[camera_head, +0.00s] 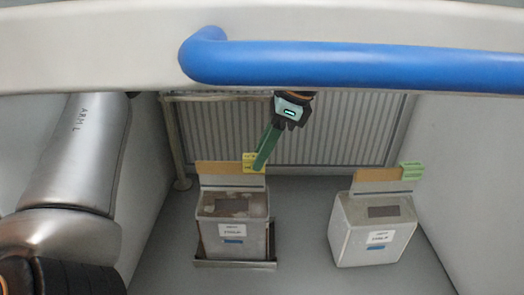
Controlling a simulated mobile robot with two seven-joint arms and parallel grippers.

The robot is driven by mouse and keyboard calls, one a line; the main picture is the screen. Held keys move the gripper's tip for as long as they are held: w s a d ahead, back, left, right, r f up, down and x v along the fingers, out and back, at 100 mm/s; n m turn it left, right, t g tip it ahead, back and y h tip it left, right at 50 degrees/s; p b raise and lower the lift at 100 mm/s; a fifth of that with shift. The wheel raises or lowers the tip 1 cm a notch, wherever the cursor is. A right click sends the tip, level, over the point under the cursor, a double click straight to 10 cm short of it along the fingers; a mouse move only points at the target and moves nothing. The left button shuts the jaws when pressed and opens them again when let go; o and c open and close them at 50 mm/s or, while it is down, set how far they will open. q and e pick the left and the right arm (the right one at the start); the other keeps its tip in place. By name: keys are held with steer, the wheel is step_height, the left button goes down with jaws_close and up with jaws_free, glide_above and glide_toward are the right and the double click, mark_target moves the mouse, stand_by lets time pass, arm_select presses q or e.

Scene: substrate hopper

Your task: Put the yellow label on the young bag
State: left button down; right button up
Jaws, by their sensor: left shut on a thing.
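My left gripper (260,160) reaches down from behind the beam at the top, with long green fingers. It is shut on the yellow label (249,157), at the top right corner of the brown board behind the left grey box. The fingers partly cover the label. I cannot tell whether the label is still touching the board. No bag can be made out for certain, and none is readably marked young. My right gripper is not in view.
The left grey box (233,236) stands on a metal tray (234,265). The right grey box (374,243) has a board with a green label (411,171). A blue bar (360,67) crosses the top. Grey floor (300,240) is clear between the boxes.

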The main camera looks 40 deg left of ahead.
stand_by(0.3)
arm_select(q)
steer(key=c, duration=0.6)
jaws_free()
steer(key=shift+o, duration=0.3)
steer(key=o, duration=0.5)
steer(key=shift+r, duration=0.15)
step_height(320, 180, up, 5)
steer(key=p, duration=0.5)
steer(key=shift+f, duration=0.2)
steer(key=shift+r+p, duration=0.7)
steer(key=shift+r, duration=0.4)
